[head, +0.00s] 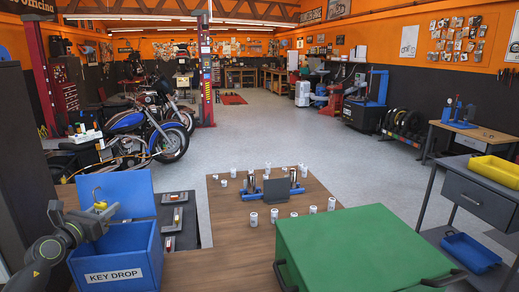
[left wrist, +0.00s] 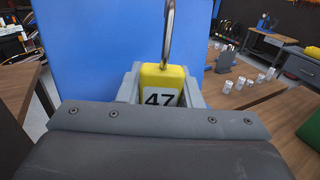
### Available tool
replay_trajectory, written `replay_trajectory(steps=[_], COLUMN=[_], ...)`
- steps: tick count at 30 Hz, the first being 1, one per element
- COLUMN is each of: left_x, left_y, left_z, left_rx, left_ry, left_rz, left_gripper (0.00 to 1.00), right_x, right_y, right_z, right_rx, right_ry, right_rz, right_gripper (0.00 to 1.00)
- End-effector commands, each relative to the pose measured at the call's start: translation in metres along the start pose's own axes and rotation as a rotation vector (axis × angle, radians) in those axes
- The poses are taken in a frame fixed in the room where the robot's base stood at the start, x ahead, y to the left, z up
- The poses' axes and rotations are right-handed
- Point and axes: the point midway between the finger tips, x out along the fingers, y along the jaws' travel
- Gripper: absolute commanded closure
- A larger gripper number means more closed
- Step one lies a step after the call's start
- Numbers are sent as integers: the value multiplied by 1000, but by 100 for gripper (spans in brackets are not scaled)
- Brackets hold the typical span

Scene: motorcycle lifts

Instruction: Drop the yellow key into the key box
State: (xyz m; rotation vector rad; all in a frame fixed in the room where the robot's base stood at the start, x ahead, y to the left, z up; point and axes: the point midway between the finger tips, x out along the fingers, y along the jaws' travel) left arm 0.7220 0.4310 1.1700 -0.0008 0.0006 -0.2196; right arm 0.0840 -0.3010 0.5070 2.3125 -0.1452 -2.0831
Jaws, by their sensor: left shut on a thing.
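The yellow key (head: 100,206) shows in the head view as a small yellow tag with a metal loop above it. In the left wrist view the yellow key (left wrist: 161,83) bears the number 47. My left gripper (head: 94,214) is shut on it, with grey fingers on both sides of the tag (left wrist: 160,90). The blue key box (head: 118,270), labelled KEY DROP, stands at the lower left. Its blue lid is raised behind the opening and fills much of the left wrist view (left wrist: 90,45). The gripper and key are above the box's opening, in front of the lid. My right gripper is not in view.
A wooden table (head: 235,255) carries several white cans and a blue-grey stand (head: 277,188). A green case (head: 365,250) lies at the right front. Dark trays (head: 172,222) lie just right of the box. Motorcycles (head: 155,125) stand behind.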

Motion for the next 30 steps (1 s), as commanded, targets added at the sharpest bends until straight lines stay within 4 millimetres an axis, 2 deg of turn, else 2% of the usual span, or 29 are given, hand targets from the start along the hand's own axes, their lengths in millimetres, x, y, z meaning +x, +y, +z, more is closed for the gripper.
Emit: replay_trajectory(steps=[1, 2, 7, 16, 20, 23, 30], left_x=[0, 0, 0, -1, -10, -23, -69], left_y=[0, 0, 0, 0, 1, 1, 1], left_z=[0, 1, 0, 0, 0, 0, -2], left_rx=[0, 0, 0, 0, 3, 5, 5], left_ry=[0, 0, 0, 0, 1, 1, 5], left_rz=[0, 0, 0, 0, 2, 2, 1], left_gripper=[88, 65, 43, 43, 43, 43, 43], right_x=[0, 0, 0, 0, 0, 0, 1], right_y=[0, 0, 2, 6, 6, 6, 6], right_z=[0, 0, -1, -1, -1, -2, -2], right_rx=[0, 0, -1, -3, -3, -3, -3], right_ry=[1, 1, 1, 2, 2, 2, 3], right_rz=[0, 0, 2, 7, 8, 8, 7], right_gripper=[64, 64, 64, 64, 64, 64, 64])
